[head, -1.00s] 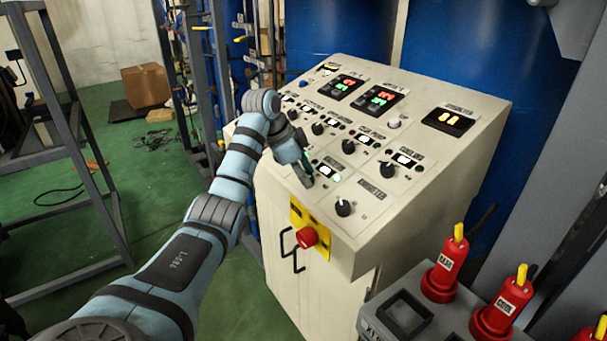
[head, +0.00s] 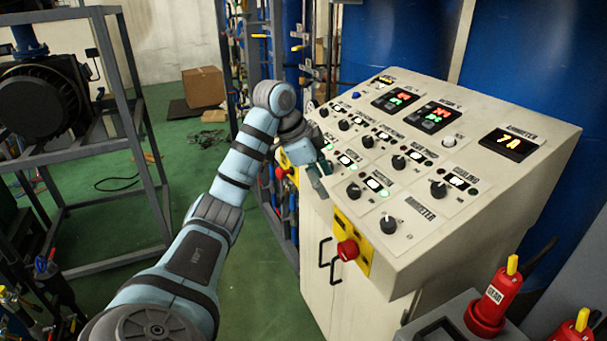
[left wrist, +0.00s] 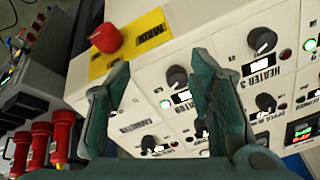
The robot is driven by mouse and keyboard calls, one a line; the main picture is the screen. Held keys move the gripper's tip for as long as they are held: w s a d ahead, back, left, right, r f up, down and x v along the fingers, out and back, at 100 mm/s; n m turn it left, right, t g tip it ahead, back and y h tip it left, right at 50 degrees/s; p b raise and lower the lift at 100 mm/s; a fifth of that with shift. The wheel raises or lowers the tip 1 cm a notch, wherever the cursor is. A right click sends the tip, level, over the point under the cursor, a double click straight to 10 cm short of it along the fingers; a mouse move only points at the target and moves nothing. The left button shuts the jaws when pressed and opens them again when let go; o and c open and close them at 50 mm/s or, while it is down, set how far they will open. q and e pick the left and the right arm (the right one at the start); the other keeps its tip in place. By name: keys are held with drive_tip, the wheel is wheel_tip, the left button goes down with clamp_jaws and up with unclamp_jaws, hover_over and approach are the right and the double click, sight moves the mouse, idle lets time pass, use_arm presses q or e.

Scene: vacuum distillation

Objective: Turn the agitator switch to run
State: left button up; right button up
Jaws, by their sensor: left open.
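The agitator switch, which seems to be the black rotary knob (head: 353,190) in the front row of the cream panel, has a small lit green lamp by it in the head view. Its lettering is too small to read. In the left wrist view it looks to be the knob (left wrist: 178,77) beyond the gap between my fingers. My left gripper (head: 318,180) is open and empty at the panel's front edge, left of the knob and apart from it. Its two fingers (left wrist: 160,95) frame the lower view. My right gripper is not in view.
A red emergency stop (head: 347,250) on a yellow plate sticks out of the cabinet front. Another black knob (head: 388,225) sits close on the right. The heater 3 knob (left wrist: 262,40) is close too. Red plugs (head: 490,300) stand at lower right.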

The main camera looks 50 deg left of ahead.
use_arm(q)
drive_tip(key=s, duration=0.1)
drive_tip(key=s+a, duration=0.1)
drive_tip(key=s, duration=0.3)
drive_tip(key=shift+a, duration=0.25)
drive_tip(key=shift+s+a+f, duration=0.1)
drive_tip(key=shift+a+f, duration=0.05)
